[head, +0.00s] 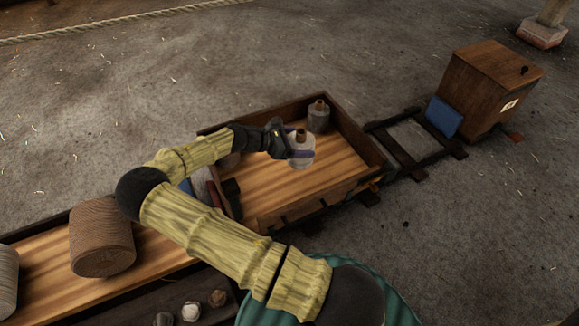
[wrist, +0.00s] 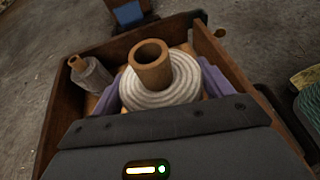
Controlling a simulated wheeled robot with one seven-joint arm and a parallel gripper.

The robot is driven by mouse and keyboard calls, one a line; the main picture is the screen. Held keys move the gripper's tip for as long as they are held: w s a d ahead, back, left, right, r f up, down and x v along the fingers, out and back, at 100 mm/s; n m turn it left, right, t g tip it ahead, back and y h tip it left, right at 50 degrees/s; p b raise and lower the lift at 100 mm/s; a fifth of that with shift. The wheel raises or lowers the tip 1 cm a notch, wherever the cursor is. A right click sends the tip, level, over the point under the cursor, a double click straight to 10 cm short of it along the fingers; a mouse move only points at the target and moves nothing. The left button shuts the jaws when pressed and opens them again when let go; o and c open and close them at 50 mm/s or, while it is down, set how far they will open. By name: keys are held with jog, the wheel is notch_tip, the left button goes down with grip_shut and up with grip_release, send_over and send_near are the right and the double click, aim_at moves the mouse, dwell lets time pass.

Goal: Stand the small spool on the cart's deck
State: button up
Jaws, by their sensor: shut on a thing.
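A small white spool (head: 301,156) with a brown wooden core is between the purple fingers of my gripper (head: 297,146), which is shut on it. In the wrist view the spool (wrist: 158,94) is upright, with a finger on each side. It is over the wooden deck (head: 285,187) of the cart, inside the low walls. Whether its base touches the deck is hard to tell. A grey spool (head: 318,117) with a brown core stands in the far corner of the deck; it also shows in the wrist view (wrist: 90,75).
Several darker items and a blue one (head: 184,188) are at the cart's left end, partly behind my arm. A large rope spool (head: 101,238) sits on the bench at lower left. Rails lead right to a wooden box (head: 490,84). The deck's right part is clear.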

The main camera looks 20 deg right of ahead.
notch_tip(320, 180, down, 6)
jog(key=b, duration=0.4)
jog(key=shift+f, duration=0.15)
notch_tip(320, 180, down, 4)
jog(key=b, duration=0.3)
jog(key=o, duration=1.2)
jog(key=shift+c, duration=0.2)
